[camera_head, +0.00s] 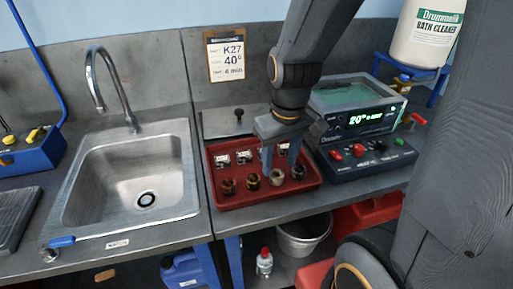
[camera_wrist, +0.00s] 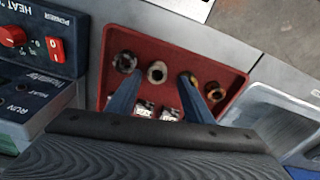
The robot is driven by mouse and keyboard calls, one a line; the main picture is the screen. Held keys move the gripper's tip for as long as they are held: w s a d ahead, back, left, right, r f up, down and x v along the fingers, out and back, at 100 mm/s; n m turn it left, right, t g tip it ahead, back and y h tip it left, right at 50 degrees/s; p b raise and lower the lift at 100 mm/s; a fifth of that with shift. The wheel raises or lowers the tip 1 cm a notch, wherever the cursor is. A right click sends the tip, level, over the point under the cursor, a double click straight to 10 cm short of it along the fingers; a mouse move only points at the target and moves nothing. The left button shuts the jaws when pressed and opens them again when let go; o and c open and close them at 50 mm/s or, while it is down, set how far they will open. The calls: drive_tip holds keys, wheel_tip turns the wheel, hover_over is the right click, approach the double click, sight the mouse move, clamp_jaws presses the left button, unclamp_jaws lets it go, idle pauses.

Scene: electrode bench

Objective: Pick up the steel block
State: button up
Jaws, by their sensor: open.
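A red tray (camera_head: 262,198) on the bench holds a front row of short round blocks with holes in their tops. The pale steel-coloured block (camera_head: 277,177) stands in this row between a brass-coloured block (camera_head: 253,182) and a dark block (camera_head: 299,173). It also shows in the wrist view (camera_wrist: 157,72). My gripper (camera_head: 281,163) is above the tray with its fingers pointing down, open and empty. In the wrist view its blue fingertips (camera_wrist: 159,82) lie to either side of the pale block. Whether they touch it or are still above it I cannot tell.
A copper-coloured block (camera_head: 228,186) ends the row. Small labelled silvery pieces (camera_head: 222,160) sit behind, partly hidden by my gripper. A control unit with a lit display (camera_head: 368,130) stands close on the right, a sink (camera_head: 130,180) on the left. A wall card (camera_head: 226,55) hangs behind.

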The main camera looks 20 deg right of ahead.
drive_tip(key=w+n, duration=0.4)
drive_tip(key=n, duration=0.1)
drive_tip(key=w+r+n, duration=0.1)
drive_tip(key=w+n, duration=0.3)
drive_tip(key=n, duration=0.1)
drive_tip(key=w+r+n+g, duration=0.1)
drive_tip(key=w+n, duration=0.3)
drive_tip(key=n, duration=0.1)
drive_tip(key=shift+d, duration=0.4)
drive_tip(key=shift+w+f+n, duration=0.1)
drive_tip(key=shift+n, duration=0.2)
drive_tip(key=shift+f, duration=0.3)
drive_tip(key=shift+a+f+p, duration=0.15)
drive_tip(key=shift+f+p, duration=0.55)
drive_tip(key=shift+f, duration=1.05)
drive_tip(key=shift+a+f+p, duration=0.1)
drive_tip(key=shift+f+p, duration=0.6)
drive_tip(key=shift+f, duration=1.05)
clamp_jaws()
